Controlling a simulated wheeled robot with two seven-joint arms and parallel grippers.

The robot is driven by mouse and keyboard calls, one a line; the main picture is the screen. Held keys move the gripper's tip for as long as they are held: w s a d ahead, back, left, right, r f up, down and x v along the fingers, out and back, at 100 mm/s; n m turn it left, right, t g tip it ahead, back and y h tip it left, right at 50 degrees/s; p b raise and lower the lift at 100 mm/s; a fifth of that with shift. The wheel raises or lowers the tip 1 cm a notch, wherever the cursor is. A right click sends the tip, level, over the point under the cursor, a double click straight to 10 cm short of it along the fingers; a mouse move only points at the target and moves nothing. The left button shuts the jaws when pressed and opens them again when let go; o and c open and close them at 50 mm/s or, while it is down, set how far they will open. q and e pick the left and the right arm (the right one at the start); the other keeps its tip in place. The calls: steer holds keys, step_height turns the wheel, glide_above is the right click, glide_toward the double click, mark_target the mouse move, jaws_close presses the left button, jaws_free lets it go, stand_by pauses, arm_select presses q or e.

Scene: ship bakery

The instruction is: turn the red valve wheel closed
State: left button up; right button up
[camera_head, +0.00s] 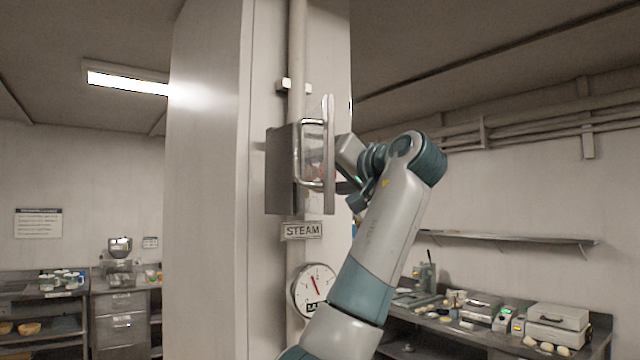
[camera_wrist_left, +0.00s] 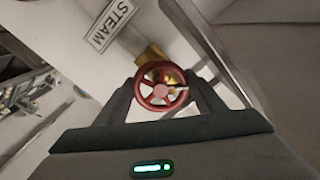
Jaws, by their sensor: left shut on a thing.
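The red valve wheel (camera_wrist_left: 160,90) shows in the left wrist view, on a brass valve body (camera_wrist_left: 152,55). My left gripper (camera_wrist_left: 164,87) has one finger on each side of the wheel and is shut on its rim. In the head view, my left arm reaches up and bends back to the steel valve box (camera_head: 281,170) on the column. The gripper there is mostly hidden behind the box's open door (camera_head: 328,125), with only a faint patch of red showing. My right gripper is not in view.
The box door stands open with a bar handle (camera_head: 299,155), close beside my gripper. A STEAM sign (camera_head: 301,231) and a round gauge (camera_head: 315,288) are below the box. A vertical pipe (camera_head: 297,50) runs above it. Counters with bakery items stand behind on both sides.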

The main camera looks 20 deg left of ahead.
arm_select(q)
steer(key=m+b, duration=0.2)
steer(key=m, duration=0.4)
steer(key=shift+s+r+b, duration=0.1)
steer(key=shift+r+b, duration=0.05)
steer(key=shift+b, duration=0.2)
steer(key=shift+r+m+b, duration=0.15)
steer(key=shift+m+b, duration=0.7)
steer(key=shift+m, duration=1.65)
steer(key=o, duration=1.1)
steer(key=shift+c, duration=0.2)
